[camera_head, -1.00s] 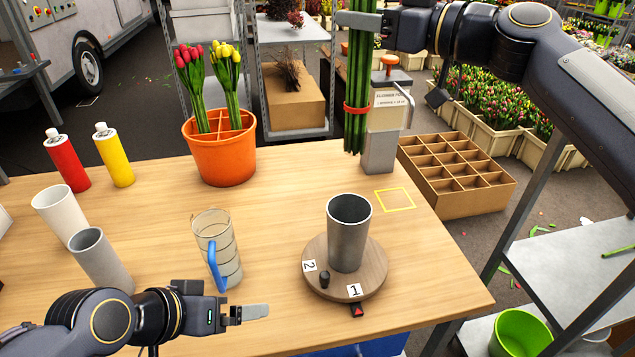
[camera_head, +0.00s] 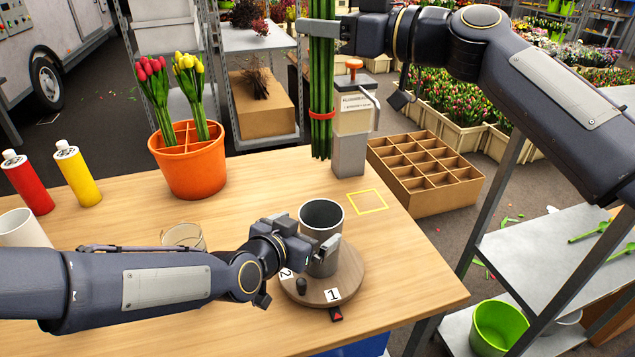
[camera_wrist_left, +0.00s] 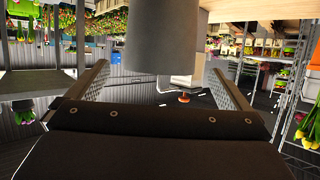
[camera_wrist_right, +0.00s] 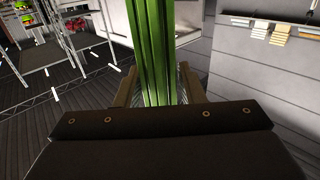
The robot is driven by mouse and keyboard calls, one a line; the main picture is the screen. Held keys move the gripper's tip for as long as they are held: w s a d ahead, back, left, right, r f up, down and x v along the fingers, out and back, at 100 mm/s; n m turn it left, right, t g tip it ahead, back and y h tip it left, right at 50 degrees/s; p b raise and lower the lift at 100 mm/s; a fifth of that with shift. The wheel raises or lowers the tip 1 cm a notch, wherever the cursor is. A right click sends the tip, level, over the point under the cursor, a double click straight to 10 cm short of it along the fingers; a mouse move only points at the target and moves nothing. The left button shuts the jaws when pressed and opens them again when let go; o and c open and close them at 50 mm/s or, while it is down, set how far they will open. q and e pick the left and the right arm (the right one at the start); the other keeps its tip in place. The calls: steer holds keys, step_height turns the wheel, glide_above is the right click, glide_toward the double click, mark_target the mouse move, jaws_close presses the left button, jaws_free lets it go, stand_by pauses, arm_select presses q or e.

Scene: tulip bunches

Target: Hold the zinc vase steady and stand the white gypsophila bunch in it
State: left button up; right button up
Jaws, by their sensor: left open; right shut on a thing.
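The grey zinc vase (camera_head: 322,217) stands upright on a round wooden turntable (camera_head: 345,283) with labels 1 and 2. My left gripper (camera_head: 305,236) is at the vase with its jaws open. In the left wrist view, the vase (camera_wrist_left: 162,40) is between the two spread fingers, with gaps on both sides. My right gripper (camera_head: 318,28) is shut on a bunch of long green stems (camera_head: 321,85) tied with a red band. The bunch hangs upright, its stem ends higher in the picture than the vase. Its flower heads are out of view. The stems (camera_wrist_right: 152,50) also show in the right wrist view.
An orange pot (camera_head: 190,170) with red and yellow tulips stands at the back left. A dispenser (camera_head: 350,140) stands behind the vase, close to the stems in the picture. My left forearm hides part of the front left table. A yellow square (camera_head: 367,201) on the table is empty.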

mark_target(330, 215)
arm_select(q)
steer(key=x, duration=0.7)
steer(key=shift+c, duration=0.4)
steer(key=c, duration=1.2)
arm_select(e)
step_height(330, 215, down, 9)
steer(key=shift+s+r, duration=0.1)
stand_by(0.4)
